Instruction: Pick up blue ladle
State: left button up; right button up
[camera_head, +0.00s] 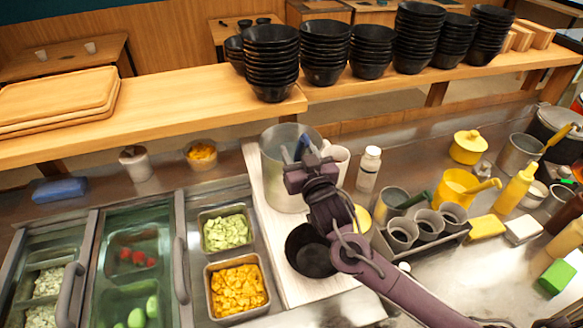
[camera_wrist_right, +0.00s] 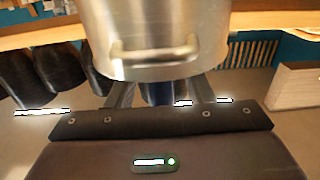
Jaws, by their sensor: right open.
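A large steel pot (camera_head: 276,165) stands on the pale board behind the counter inserts, with its handle facing the camera in the right wrist view (camera_wrist_right: 155,55). The blue ladle (camera_head: 302,146) shows only as a small blue piece at the pot's rim, mostly hidden by my right gripper. My right gripper (camera_head: 300,158) is at the pot's front right rim, its jaws open. In the right wrist view a dark blue piece of the ladle (camera_wrist_right: 158,93) lies between the two fingers. I cannot tell whether the fingers touch it. My left gripper is not in view.
A dark bowl (camera_head: 311,252) sits in front of the pot, below my right arm. A white mug (camera_head: 338,162) and a white-capped bottle (camera_head: 369,170) stand close right. Food inserts with yellow cubes (camera_head: 238,290) and green pieces (camera_head: 227,233) lie left. Stacked black bowls (camera_head: 271,62) line the shelf behind.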

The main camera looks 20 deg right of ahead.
jog(key=shift+c, duration=0.7)
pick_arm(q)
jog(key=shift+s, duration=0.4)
pick_arm(e)
grip_shut()
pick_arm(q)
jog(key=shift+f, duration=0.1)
pick_arm(e)
jog(key=shift+r, duration=0.2)
pick_arm(q)
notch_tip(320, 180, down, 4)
jog(key=b, duration=0.3)
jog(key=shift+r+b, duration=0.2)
jog(key=shift+b, duration=0.15)
pick_arm(e)
notch_tip(320, 180, up, 20)
jog(key=shift+f, duration=0.15)
